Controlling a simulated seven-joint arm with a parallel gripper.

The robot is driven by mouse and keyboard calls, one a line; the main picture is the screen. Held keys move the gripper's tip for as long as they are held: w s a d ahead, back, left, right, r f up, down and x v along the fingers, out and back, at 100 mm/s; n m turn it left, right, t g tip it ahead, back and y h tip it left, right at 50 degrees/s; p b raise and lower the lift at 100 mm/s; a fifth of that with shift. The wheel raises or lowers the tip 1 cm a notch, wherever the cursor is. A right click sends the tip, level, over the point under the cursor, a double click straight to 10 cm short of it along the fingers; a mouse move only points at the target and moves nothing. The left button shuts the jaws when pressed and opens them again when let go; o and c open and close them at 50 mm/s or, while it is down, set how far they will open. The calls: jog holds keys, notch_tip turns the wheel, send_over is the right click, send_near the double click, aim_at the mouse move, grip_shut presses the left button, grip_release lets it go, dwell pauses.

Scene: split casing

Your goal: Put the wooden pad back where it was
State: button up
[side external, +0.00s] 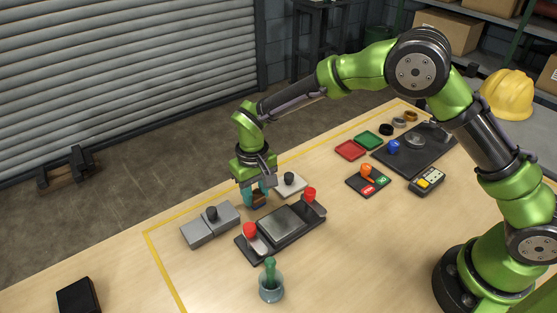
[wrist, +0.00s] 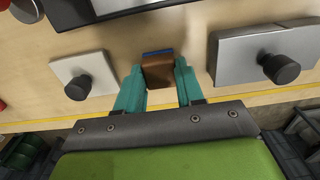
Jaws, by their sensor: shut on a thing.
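The wooden pad (wrist: 159,72) is a small brown block with a blue strip along its far edge in the wrist view. My gripper (wrist: 158,84) has its teal fingers on either side of it and is shut on it. In the side external view my gripper (side external: 256,192) points down, with the brown pad (side external: 259,201) low between its fingers, at or just above the table. I cannot tell whether the pad touches the table. It is between the grey block with a black knob (side external: 211,226) and the pale plate with a black knob (side external: 290,185).
A dark base (side external: 262,254) with a metal plate and red knobs lies just in front. A cup with a green-handled tool (side external: 271,286) stands nearer. Red and green trays (side external: 350,150), a switch box (side external: 368,181) and a meter (side external: 427,181) are to the right.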

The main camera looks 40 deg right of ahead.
jog(key=shift+f, duration=0.1)
jog(key=o, duration=1)
